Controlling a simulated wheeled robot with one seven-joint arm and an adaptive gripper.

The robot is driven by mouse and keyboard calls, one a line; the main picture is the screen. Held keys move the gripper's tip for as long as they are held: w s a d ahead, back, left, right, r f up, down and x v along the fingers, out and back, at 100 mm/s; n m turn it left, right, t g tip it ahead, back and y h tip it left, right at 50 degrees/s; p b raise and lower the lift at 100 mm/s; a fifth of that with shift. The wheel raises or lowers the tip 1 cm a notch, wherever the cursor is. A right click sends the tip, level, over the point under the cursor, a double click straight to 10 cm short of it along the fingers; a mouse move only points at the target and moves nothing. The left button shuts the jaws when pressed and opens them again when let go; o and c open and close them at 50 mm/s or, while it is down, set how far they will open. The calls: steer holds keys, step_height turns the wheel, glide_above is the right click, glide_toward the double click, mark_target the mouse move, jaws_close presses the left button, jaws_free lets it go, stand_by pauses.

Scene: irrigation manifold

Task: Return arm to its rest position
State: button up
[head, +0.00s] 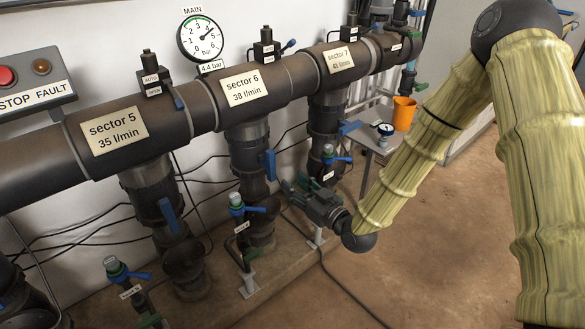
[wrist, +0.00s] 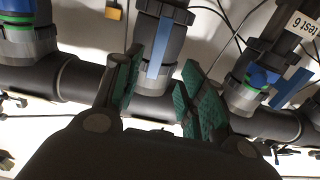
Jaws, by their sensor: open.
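My gripper (head: 297,192) is at the end of my arm, which is wrapped in a yellowish sleeve and reaches in from the right. It is in front of the pipes below the sector 6 and sector 7 labels. In the wrist view my gripper (wrist: 158,95) has its two green-padded fingers apart, with nothing held between them. A dark pipe with a blue handle (wrist: 160,45) shows beyond the fingers. I cannot tell whether the fingers touch any pipe.
A thick manifold pipe (head: 190,105) runs along the wall with several downpipes and blue-handled valves (head: 269,163). Small taps stand in front, one by the gripper (head: 328,155). An orange cup (head: 403,113) stands on a small table (head: 374,142). The brown floor (head: 440,230) is open at right.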

steer(key=s+d+f+m+g+h, duration=0.2)
steer(key=s+d+f+g+h, duration=0.15)
steer(key=s+f, duration=0.7)
steer(key=s+d+f+m+g+h, duration=0.3)
steer(key=s+f, duration=0.4)
steer(key=f, duration=0.7)
steer(key=s+d+f+m+g+h, duration=0.1)
steer(key=s+d+f+g, duration=0.2)
steer(key=s, duration=0.5)
steer(key=s+d+f+m+g+h, duration=0.1)
steer(key=s+d+f+g+h, duration=0.2)
steer(key=s, duration=0.5)
steer(key=s+d+f+g, duration=0.2)
steer(key=s+d+f, duration=0.15)
steer(key=s, duration=0.55)
step_height(320, 180, up, 28)
steer(key=p, duration=2.7)
steer(key=shift+w+d, duration=0.15)
steer(key=shift+d, duration=0.05)
